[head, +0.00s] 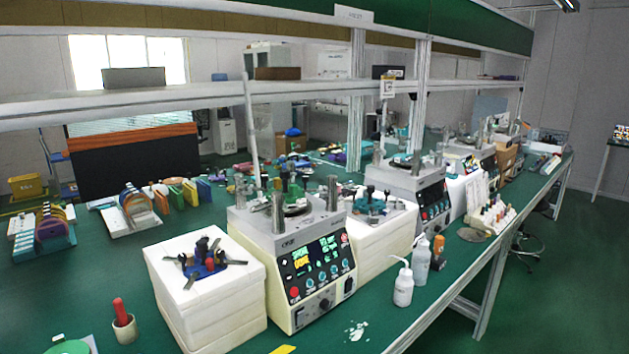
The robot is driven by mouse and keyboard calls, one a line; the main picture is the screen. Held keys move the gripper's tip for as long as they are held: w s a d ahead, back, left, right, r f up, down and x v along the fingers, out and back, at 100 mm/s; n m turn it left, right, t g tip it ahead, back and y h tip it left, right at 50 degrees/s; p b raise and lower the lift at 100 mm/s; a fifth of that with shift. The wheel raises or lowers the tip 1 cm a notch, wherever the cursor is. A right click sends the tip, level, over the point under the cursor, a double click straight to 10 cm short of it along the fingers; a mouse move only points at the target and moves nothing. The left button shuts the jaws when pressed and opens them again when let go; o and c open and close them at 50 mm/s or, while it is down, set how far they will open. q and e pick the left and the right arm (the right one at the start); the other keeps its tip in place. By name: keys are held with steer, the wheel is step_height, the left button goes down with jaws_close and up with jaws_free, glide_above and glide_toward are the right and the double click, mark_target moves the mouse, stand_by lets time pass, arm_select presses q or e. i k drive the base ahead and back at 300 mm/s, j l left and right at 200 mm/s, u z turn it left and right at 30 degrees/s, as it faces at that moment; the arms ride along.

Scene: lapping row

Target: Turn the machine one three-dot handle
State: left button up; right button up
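The nearest lapping machine (290,232) stands in the middle of the green bench, a cream and grey box with a round plate and metal posts on top. Its black front panel (318,265) has lit displays and several small knobs along its lower part. A second, similar machine (405,185) stands behind it to the right, and another (470,148) farther back. No handle with three dots can be made out at this size, and I see no label telling which machine is number one. Neither of my grippers is in view.
A white block (215,315) carrying a dark finned fixture (207,262) stands left of the nearest machine. White bottles (404,284) stand at its right, near the bench edge. A red-handled tool in a cup (123,318) is at front left. A shelf (200,97) crosses above the bench.

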mark_target(290, 164)
steer(key=i+l, duration=0.15)
steer(key=l, duration=0.2)
steer(key=i+l, duration=0.15)
steer(key=l, duration=0.15)
steer(key=i+l+u, duration=0.1)
steer(key=l, duration=0.25)
steer(key=i+l, duration=0.2)
steer(key=i+l+u, duration=0.1)
steer(key=l, duration=0.35)
steer(key=i+l, duration=0.2)
steer(key=l, duration=0.15)
